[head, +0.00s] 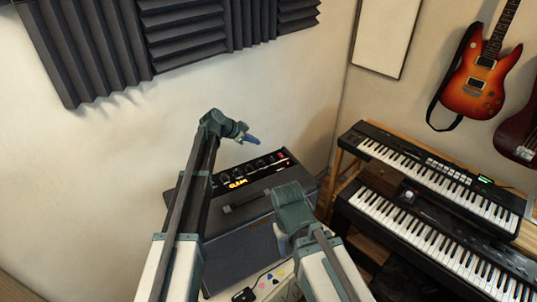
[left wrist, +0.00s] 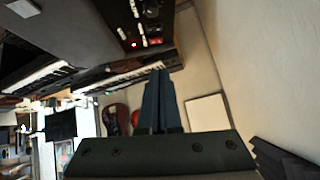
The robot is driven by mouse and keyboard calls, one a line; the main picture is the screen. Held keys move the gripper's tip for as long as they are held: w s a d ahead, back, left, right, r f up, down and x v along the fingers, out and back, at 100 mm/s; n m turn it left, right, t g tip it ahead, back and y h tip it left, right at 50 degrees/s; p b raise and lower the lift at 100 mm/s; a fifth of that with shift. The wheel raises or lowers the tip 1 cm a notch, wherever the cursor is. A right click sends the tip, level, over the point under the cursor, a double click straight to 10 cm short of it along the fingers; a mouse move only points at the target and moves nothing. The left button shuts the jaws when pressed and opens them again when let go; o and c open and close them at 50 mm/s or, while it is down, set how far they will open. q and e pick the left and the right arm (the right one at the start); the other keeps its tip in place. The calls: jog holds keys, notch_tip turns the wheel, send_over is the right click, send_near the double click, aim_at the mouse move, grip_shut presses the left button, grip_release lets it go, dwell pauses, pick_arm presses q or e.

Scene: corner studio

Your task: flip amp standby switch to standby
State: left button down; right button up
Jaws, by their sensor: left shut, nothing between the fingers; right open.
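The amp (head: 225,262) is a dark grey box against the wall, with a black control panel (head: 262,168) along its top back, several knobs and a lit "CLEAN" label. In the left wrist view the panel (left wrist: 167,22) shows pale knobs or switches, a small red light (left wrist: 134,44) and a red-lit piece (left wrist: 154,41) near its end. I cannot tell which is the standby switch or its position. My left gripper (head: 253,139) is shut and empty, above and behind the panel; its fingers (left wrist: 160,100) appear apart from it. My right gripper (head: 283,198) is open, in front of the amp.
Two keyboards (head: 435,175) stand on a stand at right. Guitars (head: 480,70) hang on the right wall. Dark foam panels (head: 185,35) are on the left wall. A pale surface with small coloured picks (head: 268,276) and a cable lies in front of the amp.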

pick_arm(q)
jog(key=shift+f, duration=0.1)
jog(key=b, duration=0.8)
send_over(272, 159)
jog(key=a, duration=0.1)
jog(key=f, duration=0.8)
jog(key=shift+s, duration=0.2)
jog(key=shift+a+f+b, duration=0.25)
jog(key=shift+f+b, duration=0.8)
jog(key=shift+b, duration=0.05)
jog(key=shift+w+f+b, duration=0.1)
jog(key=shift+f+b, duration=0.35)
jog(key=shift+r, duration=0.1)
